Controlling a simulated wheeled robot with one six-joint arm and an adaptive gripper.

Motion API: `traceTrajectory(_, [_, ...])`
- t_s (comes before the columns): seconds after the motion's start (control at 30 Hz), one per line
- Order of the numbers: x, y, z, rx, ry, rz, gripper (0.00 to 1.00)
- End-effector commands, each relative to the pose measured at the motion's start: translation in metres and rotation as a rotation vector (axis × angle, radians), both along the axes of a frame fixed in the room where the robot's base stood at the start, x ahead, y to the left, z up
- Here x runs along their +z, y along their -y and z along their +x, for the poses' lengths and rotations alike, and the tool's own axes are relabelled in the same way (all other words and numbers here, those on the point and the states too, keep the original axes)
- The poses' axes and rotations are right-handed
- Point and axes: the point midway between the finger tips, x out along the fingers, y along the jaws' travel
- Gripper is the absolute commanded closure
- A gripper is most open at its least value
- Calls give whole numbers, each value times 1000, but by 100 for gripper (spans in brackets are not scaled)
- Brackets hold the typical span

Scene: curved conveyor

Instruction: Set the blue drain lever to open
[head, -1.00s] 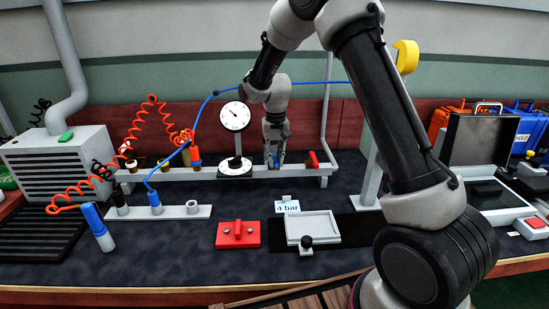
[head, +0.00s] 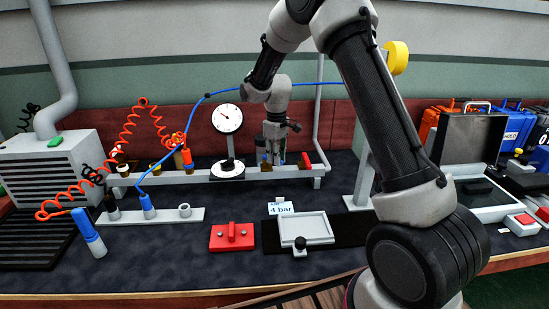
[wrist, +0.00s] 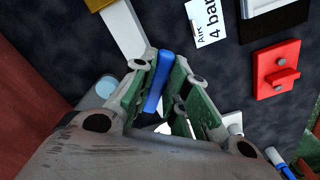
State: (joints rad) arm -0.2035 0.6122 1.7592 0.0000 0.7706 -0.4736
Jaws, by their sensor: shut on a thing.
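The blue drain lever (wrist: 157,84) lies between the fingers of my gripper (wrist: 162,75) in the wrist view. The fingers are closed against its sides. In the head view my gripper (head: 271,162) points down at the grey rail on the bench, right of the round gauge. Only a small blue bit of the lever (head: 263,164) shows there. My fingers hide most of the lever and its pivot, so its exact angle is hard to tell.
A red lever (head: 305,161) stands on the rail (head: 240,174) just right of my gripper. The gauge (head: 228,118) stands to its left. A red block (head: 232,237) and a "4 bar" card (head: 281,208) lie in front. A blue hose passes above.

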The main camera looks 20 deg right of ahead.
Motion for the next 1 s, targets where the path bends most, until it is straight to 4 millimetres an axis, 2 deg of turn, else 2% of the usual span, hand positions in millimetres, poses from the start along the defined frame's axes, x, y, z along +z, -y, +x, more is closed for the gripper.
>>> traceTrajectory(0.3, [1, 3, 3, 80, 1, 0, 100])
traceTrajectory(0.73, [1, 3, 3, 87, 2, 1, 100])
traceTrajectory(0.77, [1, 3, 3, 87, 2, 1, 80])
traceTrajectory(0.87, [1, 3, 3, 87, 1, 0, 62])
traceTrajectory(1.0, [0, 3, 3, 87, 1, 0, 62])
